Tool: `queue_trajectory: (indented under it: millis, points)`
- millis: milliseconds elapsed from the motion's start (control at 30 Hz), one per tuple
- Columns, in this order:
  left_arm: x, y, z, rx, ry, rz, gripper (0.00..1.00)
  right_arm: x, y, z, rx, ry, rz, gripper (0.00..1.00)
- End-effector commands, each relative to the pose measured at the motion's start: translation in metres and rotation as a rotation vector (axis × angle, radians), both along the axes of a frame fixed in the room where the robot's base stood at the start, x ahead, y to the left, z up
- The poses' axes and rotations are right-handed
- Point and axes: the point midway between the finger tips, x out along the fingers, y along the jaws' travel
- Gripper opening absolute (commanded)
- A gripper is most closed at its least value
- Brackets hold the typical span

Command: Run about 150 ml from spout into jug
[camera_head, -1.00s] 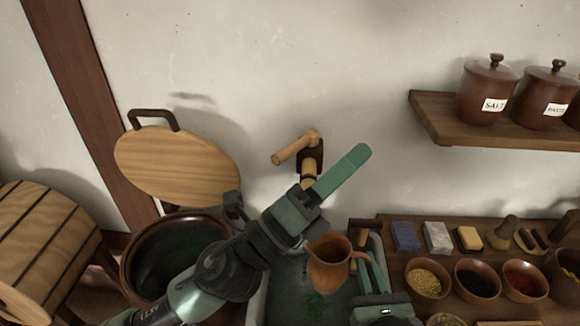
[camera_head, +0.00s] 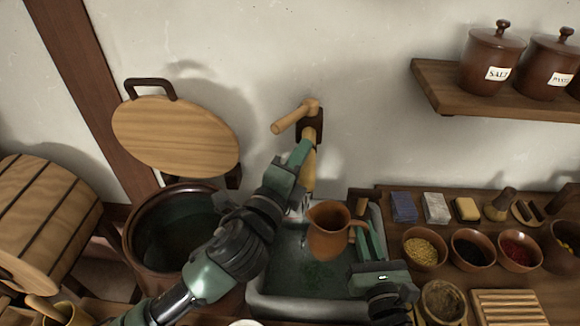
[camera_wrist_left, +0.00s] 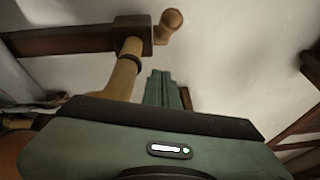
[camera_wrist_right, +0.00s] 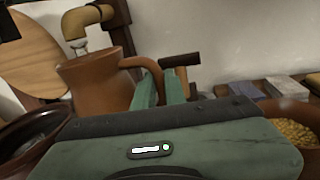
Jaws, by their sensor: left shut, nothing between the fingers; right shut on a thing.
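The wooden spout (camera_head: 309,172) comes out of the wall with a lever handle (camera_head: 292,116) above it; they also show in the left wrist view. The brown jug (camera_head: 327,238) is upright beneath the spout, above the basin. A pale clear streak (camera_wrist_right: 80,46) below the spout mouth, over the jug's opening, looks like water. The water level inside the jug is hidden. My right gripper (camera_head: 362,238) is shut on the jug's handle (camera_wrist_right: 130,64). My left gripper (camera_head: 303,150) is shut and empty, in front of the spout and below the lever.
The stone basin (camera_head: 270,305) lies under the jug. A dark tub (camera_head: 132,240) with a round wooden lid (camera_head: 175,135) behind it stands left. Bowls and soap blocks crowd the right counter (camera_head: 445,195). A shelf (camera_head: 440,88) with jars is above.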

Motion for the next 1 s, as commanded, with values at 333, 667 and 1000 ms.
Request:
queue_trajectory:
  millis: [333,667,1000]
  points:
    - [0.035,0.022,0.008,0.001,-0.001,0.0,0.0,0.0,0.0,0.002,0.003,-0.004,0.001,0.0]
    - [0.038,0.026,0.009,-0.001,0.0,-0.001,0.0,0.0,0.0,0.002,0.003,-0.004,0.001,0.0]
    - [0.04,0.03,0.008,0.004,-0.003,-0.032,0.0,0.0,0.0,0.002,0.003,-0.004,0.001,0.0]
